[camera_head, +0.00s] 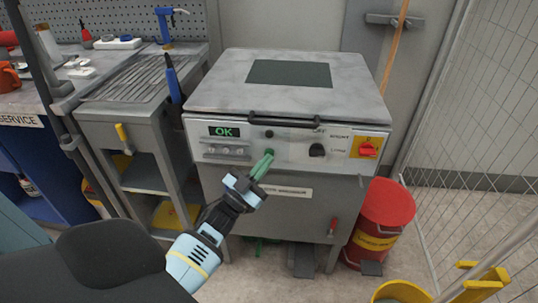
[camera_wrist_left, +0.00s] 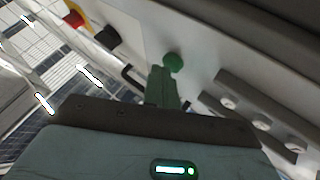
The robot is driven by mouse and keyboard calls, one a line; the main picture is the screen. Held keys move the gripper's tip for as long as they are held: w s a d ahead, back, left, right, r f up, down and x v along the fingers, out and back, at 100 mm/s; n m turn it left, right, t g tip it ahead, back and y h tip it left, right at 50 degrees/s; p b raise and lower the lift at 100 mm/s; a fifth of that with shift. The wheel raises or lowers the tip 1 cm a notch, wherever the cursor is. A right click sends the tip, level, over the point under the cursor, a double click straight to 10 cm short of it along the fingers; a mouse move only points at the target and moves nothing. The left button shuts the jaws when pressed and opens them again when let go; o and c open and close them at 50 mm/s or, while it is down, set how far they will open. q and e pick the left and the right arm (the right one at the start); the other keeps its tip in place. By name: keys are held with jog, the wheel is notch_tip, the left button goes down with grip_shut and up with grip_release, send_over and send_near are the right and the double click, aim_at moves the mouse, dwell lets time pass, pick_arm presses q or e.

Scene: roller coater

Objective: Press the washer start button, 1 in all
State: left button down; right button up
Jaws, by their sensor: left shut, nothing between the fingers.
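The washer (camera_head: 290,120) is a grey box with a lid and a light front panel. A green round button (camera_wrist_left: 174,62) shows on the panel in the left wrist view, just beyond my green fingertips. In the head view the button (camera_head: 269,152) is mostly hidden behind my fingertips. My left gripper (camera_head: 262,165) is shut and empty, with its tips at the panel by the button; whether they touch it I cannot tell. It also shows in the left wrist view (camera_wrist_left: 162,88). The display (camera_head: 224,132) reads OK in green. My right gripper is not in view.
A black knob (camera_head: 317,150) and a red switch on yellow (camera_head: 368,148) sit right on the panel. A black handle bar (camera_head: 297,121) runs along the lid front. A red bin (camera_head: 384,215) stands at right, a draining bench (camera_head: 140,80) at left.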

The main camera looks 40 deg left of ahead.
pick_arm(q)
jog(key=shift+w+a, duration=0.1)
jog(key=shift+w, duration=0.1)
dwell(0.5)
jog(key=shift+s+d+p, duration=0.4)
jog(key=shift+s+d, duration=0.05)
jog(key=shift+s, duration=0.3)
jog(key=shift+s+d+p, duration=0.35)
jog(key=shift+s+d, duration=0.1)
jog(key=shift+s, duration=0.25)
jog(key=shift+s+d+p, duration=0.4)
jog(key=shift+s, duration=0.3)
jog(key=shift+s+d+p, duration=0.35)
jog(key=shift+s+d, duration=0.1)
jog(key=shift+s, duration=0.25)
